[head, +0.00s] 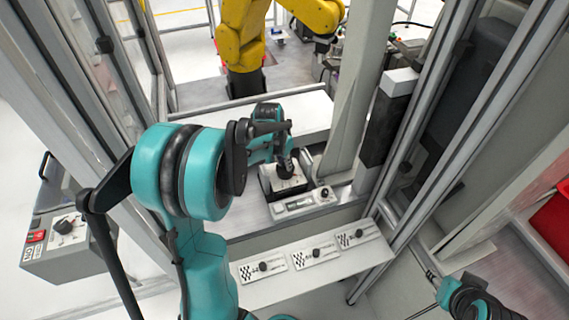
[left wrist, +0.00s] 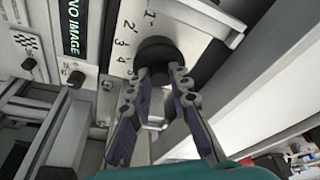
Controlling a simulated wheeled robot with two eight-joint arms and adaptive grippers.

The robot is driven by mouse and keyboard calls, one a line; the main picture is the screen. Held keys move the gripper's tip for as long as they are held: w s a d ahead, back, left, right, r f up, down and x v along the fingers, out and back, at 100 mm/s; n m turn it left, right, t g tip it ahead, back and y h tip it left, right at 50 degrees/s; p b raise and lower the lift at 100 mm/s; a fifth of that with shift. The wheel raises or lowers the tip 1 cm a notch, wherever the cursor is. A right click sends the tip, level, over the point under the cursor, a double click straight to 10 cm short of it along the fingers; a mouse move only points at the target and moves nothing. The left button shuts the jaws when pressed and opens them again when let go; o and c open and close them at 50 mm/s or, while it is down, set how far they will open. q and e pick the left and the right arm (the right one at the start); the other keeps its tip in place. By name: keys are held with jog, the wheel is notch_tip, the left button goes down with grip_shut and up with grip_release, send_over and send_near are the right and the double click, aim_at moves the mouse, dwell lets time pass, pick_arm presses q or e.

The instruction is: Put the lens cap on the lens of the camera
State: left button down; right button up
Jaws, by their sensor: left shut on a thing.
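My left gripper (head: 286,163) reaches over a boxed control panel (head: 271,182) in the middle of the head view. In the left wrist view its two fingers (left wrist: 168,76) are shut on a round black knob-like piece (left wrist: 153,50). This piece sits against a white plate marked with numbers (left wrist: 120,40). The fingers hide part of it, and I cannot tell whether it is a cap or a dial. I cannot make out a separate lens cap, camera or lens.
A screen reading "NO IMAGE" (left wrist: 73,25) is beside the numbered plate. A sloped ledge (head: 375,253) carries three labelled plates with black knobs. A frame post (head: 352,110) stands close right of my left gripper. A yellow robot arm (head: 240,45) stands behind.

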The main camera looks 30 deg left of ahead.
pick_arm(q)
jog(key=shift+r, duration=0.1)
jog(key=shift+f, duration=0.2)
jog(key=c, duration=1.4)
grip_release()
jog(key=shift+r, duration=0.1)
